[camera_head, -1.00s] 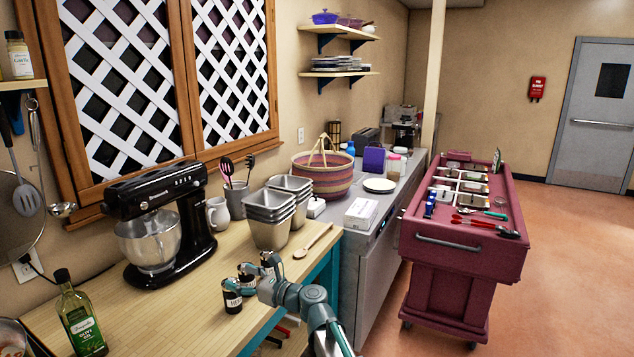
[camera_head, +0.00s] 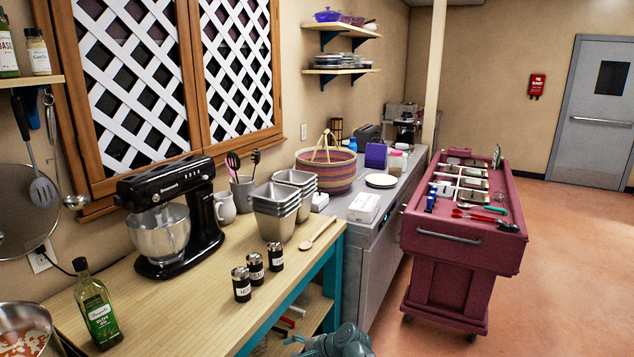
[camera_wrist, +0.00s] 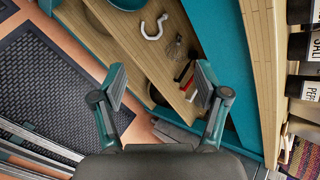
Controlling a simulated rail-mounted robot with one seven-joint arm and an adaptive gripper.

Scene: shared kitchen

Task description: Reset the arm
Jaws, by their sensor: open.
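My gripper (camera_wrist: 160,88) is open and empty in the wrist view, its two fingers spread apart. Beyond it are the wooden lower shelf and the teal frame of the counter. In the head view, part of my arm shows at the bottom edge, to the right of the wooden counter (camera_head: 190,300), and the fingers cannot be made out there. Several small dark jars (camera_head: 256,268) stand upright on the counter near its front edge. They also show at the right edge of the wrist view (camera_wrist: 305,50).
On the counter are a black stand mixer (camera_head: 172,215), an olive oil bottle (camera_head: 97,307), stacked metal pans (camera_head: 276,210) and a wooden spoon (camera_head: 318,234). A maroon cart (camera_head: 465,240) stands at the right. Open floor (camera_head: 570,270) lies beyond it. A dark mat (camera_wrist: 50,80) lies on the floor.

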